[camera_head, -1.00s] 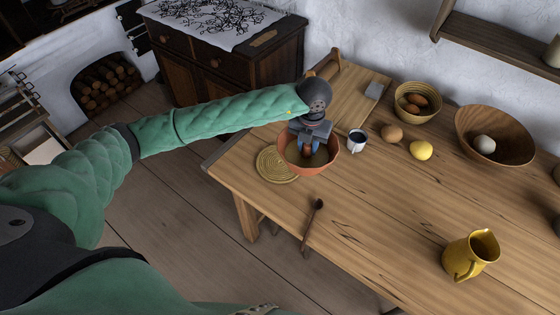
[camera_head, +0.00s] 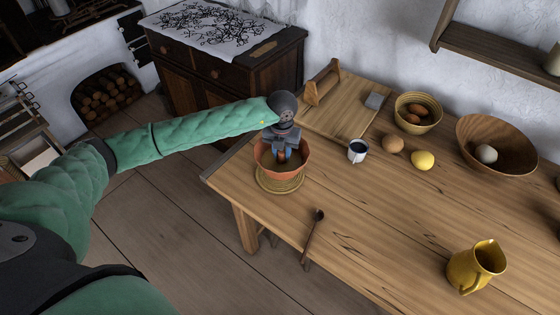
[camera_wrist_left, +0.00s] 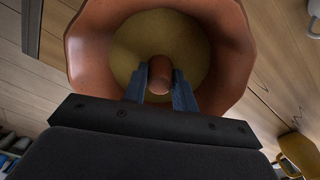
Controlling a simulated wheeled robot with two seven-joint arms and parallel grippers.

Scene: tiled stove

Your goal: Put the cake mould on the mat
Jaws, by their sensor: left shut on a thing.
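The cake mould (camera_head: 299,168) is a terracotta-orange fluted bowl with a central tube. My left gripper (camera_head: 281,157) reaches down into it and is shut on the central tube. The left wrist view shows both blue fingers (camera_wrist_left: 160,88) against the tube, inside the mould's wide rim (camera_wrist_left: 235,60). The round woven straw mat (camera_head: 281,188) lies at the table's left end. The mould is over the mat and hides its far part. I cannot tell whether the mould touches it. My right gripper is not in view.
A wooden spoon (camera_head: 313,232) lies near the front edge. Eggs, a lemon (camera_head: 423,160), bowls and a yellow jug (camera_head: 470,268) are farther right.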

